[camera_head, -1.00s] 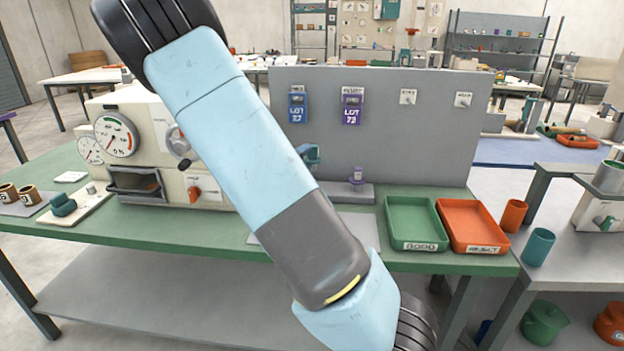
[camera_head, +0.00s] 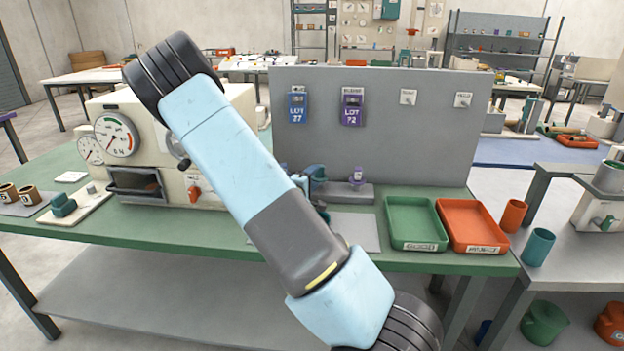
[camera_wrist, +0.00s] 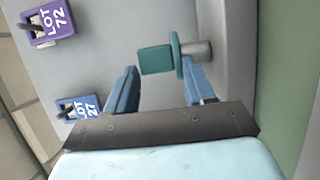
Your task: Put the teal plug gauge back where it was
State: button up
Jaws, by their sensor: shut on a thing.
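The teal plug gauge (camera_wrist: 157,60) shows in the wrist view, with a teal handle and flange and a short grey plug end pointing right in the picture. My gripper (camera_wrist: 159,65) is shut on it, with its blue fingers on either side of the teal part. The grey stand (camera_head: 352,193) is on the green bench against the grey panel, and it shows beside the plug end in the wrist view (camera_wrist: 232,60). I cannot tell whether the plug end touches it. In the head view my arm mostly hides the gripper.
A green tray (camera_head: 413,243) and a red-orange tray (camera_head: 493,248) lie right of the stand. Tags, blue (camera_head: 297,107) and purple (camera_head: 352,110), hang on the upright panel (camera_head: 420,140). A cream dial machine (camera_head: 160,185) stands left. Cups (camera_head: 537,247) stand on the right bench.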

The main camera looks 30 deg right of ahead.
jog(key=o, duration=1.2)
jog(key=v, duration=1.2)
jog(key=shift+r, duration=0.1)
